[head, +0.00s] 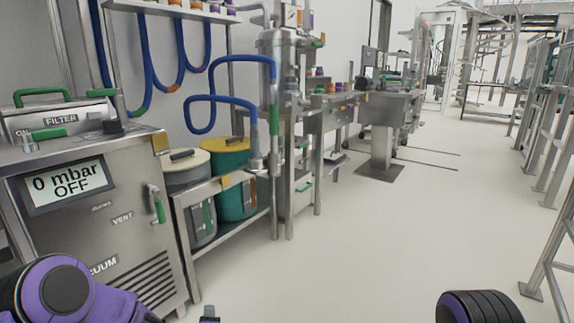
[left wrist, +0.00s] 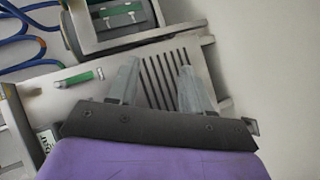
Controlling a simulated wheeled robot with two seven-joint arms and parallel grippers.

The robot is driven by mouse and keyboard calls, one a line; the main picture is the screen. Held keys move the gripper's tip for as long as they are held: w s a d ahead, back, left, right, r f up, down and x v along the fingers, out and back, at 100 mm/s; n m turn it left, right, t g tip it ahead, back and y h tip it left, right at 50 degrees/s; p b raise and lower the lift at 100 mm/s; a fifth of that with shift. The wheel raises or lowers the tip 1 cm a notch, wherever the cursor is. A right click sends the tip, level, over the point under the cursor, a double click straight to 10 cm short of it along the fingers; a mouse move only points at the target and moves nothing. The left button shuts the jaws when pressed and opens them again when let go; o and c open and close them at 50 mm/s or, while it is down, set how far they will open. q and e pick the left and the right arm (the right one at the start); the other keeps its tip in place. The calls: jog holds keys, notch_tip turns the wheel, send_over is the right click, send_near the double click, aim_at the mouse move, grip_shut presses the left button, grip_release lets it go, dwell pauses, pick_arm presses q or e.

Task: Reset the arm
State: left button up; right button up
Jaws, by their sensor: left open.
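My left arm (head: 62,290), purple with a dark round joint, comes in at the bottom left of the head view. A small dark tip at the bottom edge there may be part of its gripper, but I cannot tell. In the left wrist view my left gripper (left wrist: 157,72) has its two grey fingers apart with nothing between them. The slotted vent of a metal cabinet shows behind the fingers; the distance is unclear. A dark ribbed part of my right arm (head: 480,307) shows at the bottom right of the head view. My right gripper is outside both views.
A steel vacuum cabinet (head: 125,222) with a "0 mbar OFF" display stands close on the left. Beside it, green-and-grey bins stand on a metal rack (head: 232,228). Blue hoses (head: 205,97) hang above. Metal frames (head: 548,215) line the right. The central floor (head: 390,235) is clear.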

pick_arm(q)
jog(key=s+a+f+m+g+h+b, duration=0.2)
jog(key=s+f+m+g, duration=0.45)
jog(key=s+f, duration=1.05)
jog(key=s+a+f+m+g+b, duration=0.1)
jog(key=s+a+f+m+g, duration=0.1)
jog(key=s, duration=0.5)
jog(key=s+a+f+m+g+b, duration=0.1)
jog(key=s+a+f+m+b, duration=0.1)
jog(key=s, duration=0.6)
jog(key=s+a+f+m+g+b, duration=0.1)
jog(key=s+a+f+m+g, duration=0.15)
jog(key=s, duration=0.45)
pick_arm(e)
notch_tip(320, 180, down, 7)
pick_arm(q)
notch_tip(320, 180, up, 38)
jog(key=w+n+t+y+p, duration=0.1)
jog(key=t+p, duration=0.1)
jog(key=p, duration=3.5)
jog(key=shift+w+a+n, duration=0.4)
pick_arm(e)
notch_tip(320, 180, up, 38)
jog(key=w, duration=0.1)
jog(key=shift+w+d+f+m+t+h, duration=0.2)
jog(key=shift+f+m+t+h, duration=0.1)
jog(key=shift+t, duration=0.1)
